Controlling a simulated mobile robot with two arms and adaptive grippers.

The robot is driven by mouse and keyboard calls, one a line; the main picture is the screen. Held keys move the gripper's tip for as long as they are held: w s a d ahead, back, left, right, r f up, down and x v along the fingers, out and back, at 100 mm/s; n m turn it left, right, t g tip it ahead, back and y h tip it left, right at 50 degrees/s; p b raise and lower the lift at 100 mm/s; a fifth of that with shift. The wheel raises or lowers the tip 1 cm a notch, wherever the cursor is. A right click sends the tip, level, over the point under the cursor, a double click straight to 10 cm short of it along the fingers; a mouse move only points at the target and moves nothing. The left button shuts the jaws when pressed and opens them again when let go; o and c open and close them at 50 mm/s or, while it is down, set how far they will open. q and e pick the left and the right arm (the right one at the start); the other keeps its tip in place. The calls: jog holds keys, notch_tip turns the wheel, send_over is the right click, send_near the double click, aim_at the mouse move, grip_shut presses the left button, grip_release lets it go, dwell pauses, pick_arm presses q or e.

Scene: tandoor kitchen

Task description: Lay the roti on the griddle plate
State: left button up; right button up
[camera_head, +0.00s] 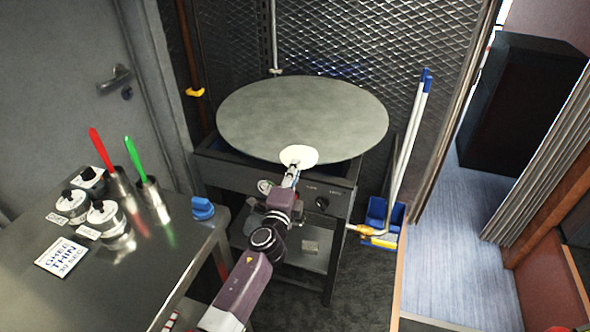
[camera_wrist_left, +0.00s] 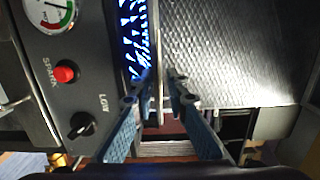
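The roti (camera_head: 299,155) is a small pale disc at the front edge of the round grey griddle plate (camera_head: 300,110), overlapping its rim in the head view. My left gripper (camera_head: 292,172) comes from the front and is shut on the near edge of the roti. In the left wrist view my blue left fingers (camera_wrist_left: 163,78) close on a thin pale strip seen edge-on, the roti (camera_wrist_left: 158,50). I cannot tell whether the roti touches the plate or hovers over it. My right gripper is not in view.
The stove (camera_head: 325,195) has a knob and gauge; blue flame shows in the wrist view. A blue bin (camera_head: 385,218) with long handles stands right.

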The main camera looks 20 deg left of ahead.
pick_arm(q)
grip_shut()
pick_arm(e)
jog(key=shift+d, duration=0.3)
pick_arm(q)
notch_tip(320, 180, up, 3)
jog(key=shift+f+p, duration=0.2)
jog(key=shift+p, duration=0.95)
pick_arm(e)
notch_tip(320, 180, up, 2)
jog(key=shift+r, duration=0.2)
pick_arm(q)
jog(key=s+r+p, duration=0.2)
jog(key=s, duration=0.5)
jog(key=s+r+p, duration=0.3)
jog(key=s, duration=0.4)
jog(key=shift+d, duration=0.45)
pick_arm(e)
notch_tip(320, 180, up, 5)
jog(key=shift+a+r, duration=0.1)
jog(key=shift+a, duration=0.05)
